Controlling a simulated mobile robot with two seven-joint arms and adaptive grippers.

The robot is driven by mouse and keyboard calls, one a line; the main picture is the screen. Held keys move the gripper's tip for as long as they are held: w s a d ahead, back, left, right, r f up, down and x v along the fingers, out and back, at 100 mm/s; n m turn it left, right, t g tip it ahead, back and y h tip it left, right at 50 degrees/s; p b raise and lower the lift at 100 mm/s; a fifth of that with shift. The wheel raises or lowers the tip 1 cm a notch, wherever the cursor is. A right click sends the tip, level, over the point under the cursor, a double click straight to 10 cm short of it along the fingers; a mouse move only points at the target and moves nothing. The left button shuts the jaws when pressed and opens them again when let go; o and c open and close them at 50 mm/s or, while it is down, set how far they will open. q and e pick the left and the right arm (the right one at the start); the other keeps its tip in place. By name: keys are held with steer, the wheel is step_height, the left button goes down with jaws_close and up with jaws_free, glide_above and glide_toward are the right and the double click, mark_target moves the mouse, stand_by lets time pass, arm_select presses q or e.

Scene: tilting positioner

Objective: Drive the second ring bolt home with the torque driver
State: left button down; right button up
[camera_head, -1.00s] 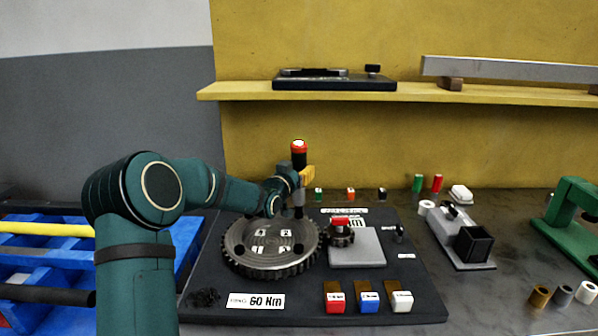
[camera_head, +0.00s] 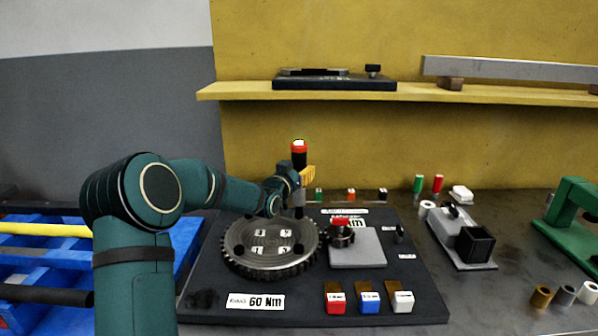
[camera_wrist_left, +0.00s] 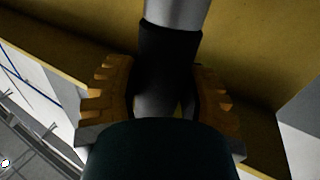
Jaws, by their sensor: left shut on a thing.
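The torque driver (camera_head: 299,154), black with a red top, stands upright at the far right side of the toothed ring. My left gripper (camera_head: 303,178) is shut around its body, with a yellow-orange finger showing. The left wrist view shows the driver (camera_wrist_left: 170,55) between the two ridged orange fingers (camera_wrist_left: 163,95). The toothed ring (camera_head: 240,262) lies flat on the black board, with small numbered white labels and dark spots on its face. The driver's lower end is near the ring's far right part; I cannot tell whether it touches a bolt. My right gripper is out of view.
A label reading 60 Nm (camera_head: 256,301) is on the board's front. Red, blue and white blocks (camera_head: 369,301) line the front. A green press (camera_head: 570,222) stands right.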

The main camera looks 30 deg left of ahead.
arm_select(q)
steer(key=shift+s+f, duration=0.1)
steer(key=shift+f, duration=0.65)
stand_by(2.4)
steer(key=shift+r, duration=0.1)
